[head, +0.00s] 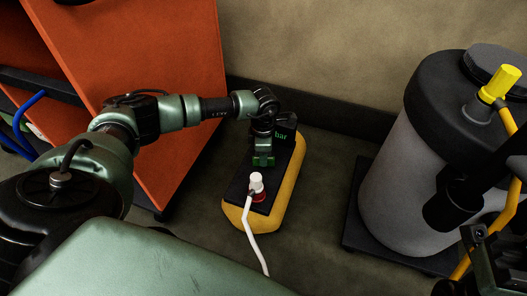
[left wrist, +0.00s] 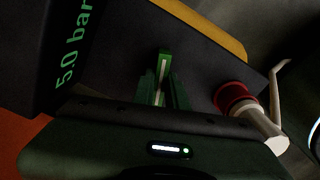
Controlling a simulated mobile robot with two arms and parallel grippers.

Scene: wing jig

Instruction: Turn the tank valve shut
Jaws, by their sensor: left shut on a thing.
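A yellow tank unit (head: 287,187) with a black top panel (head: 240,186) stands on the floor in the middle of the head view. Its panel also shows in the left wrist view (left wrist: 206,70). My left gripper (head: 263,160) points down over the panel, beside the pressure display (head: 284,134). In the left wrist view the display (left wrist: 75,40) reads "5.0 bar". My left gripper's green fingers (left wrist: 164,80) are close together, shut on a small part at the panel. That part, seemingly the valve handle, is mostly hidden. My right gripper (head: 488,265) shows only in part at the lower right.
A white hose fitting (head: 256,181) on a red collar (left wrist: 232,96) sits near my left gripper; its white hose (head: 253,234) runs forward. A grey drum (head: 395,180) with a yellow fitting (head: 500,80) stands right. An orange cabinet (head: 185,70) stands left, a wall behind.

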